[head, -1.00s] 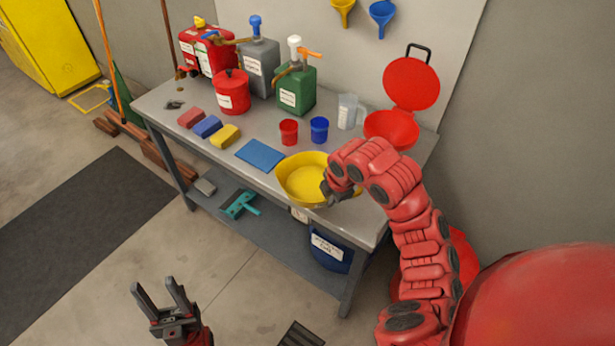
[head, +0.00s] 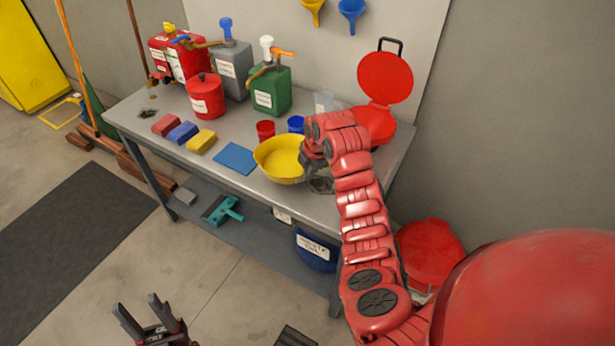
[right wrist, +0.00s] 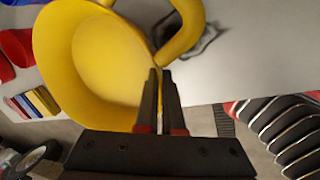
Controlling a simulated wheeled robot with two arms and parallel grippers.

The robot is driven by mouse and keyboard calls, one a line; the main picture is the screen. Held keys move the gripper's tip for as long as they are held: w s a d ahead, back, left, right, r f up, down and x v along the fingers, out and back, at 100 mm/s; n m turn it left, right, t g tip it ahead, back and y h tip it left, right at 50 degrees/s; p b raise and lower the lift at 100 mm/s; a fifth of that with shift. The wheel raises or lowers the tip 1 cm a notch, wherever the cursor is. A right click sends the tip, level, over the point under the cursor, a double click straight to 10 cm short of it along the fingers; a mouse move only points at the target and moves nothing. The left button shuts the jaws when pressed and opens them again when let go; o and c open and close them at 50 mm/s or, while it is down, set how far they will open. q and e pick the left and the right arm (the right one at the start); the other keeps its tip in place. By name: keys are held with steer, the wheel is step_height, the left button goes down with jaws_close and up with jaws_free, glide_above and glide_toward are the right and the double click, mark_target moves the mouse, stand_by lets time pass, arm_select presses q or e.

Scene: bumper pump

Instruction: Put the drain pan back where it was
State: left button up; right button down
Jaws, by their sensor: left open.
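The drain pan, a yellow round basin (head: 278,158) with a yellow loop at its side, is at the front right part of the workbench in the head view. It fills the upper left of the right wrist view (right wrist: 95,60). My right gripper (right wrist: 160,80) is shut on the pan's rim, with a thin yellow strip between its fingers. In the head view, I cannot tell if the pan touches the bench. My left gripper (head: 150,318) is open and empty, low over the floor, away from the bench.
The grey bench (head: 215,170) also holds a blue mat (head: 237,158), red cup (head: 265,130), blue cup (head: 296,124), coloured blocks, a red can (head: 205,95) and pump jugs. A dark patch (head: 320,182) shows beside the pan. A red lidded container (head: 385,80) stands behind my right arm.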

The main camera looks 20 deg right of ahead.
steer(key=shift+w+d+f, duration=0.1)
steer(key=shift+w+d, duration=0.15)
steer(key=shift+w, duration=0.45)
step_height(320, 180, down, 2)
steer(key=shift+f+p, duration=0.2)
steer(key=shift+p, duration=0.85)
steer(key=shift+f, duration=0.7)
steer(key=c, duration=1)
jaws_free()
steer(key=shift+r, duration=0.1)
steer(key=shift+c, duration=0.2)
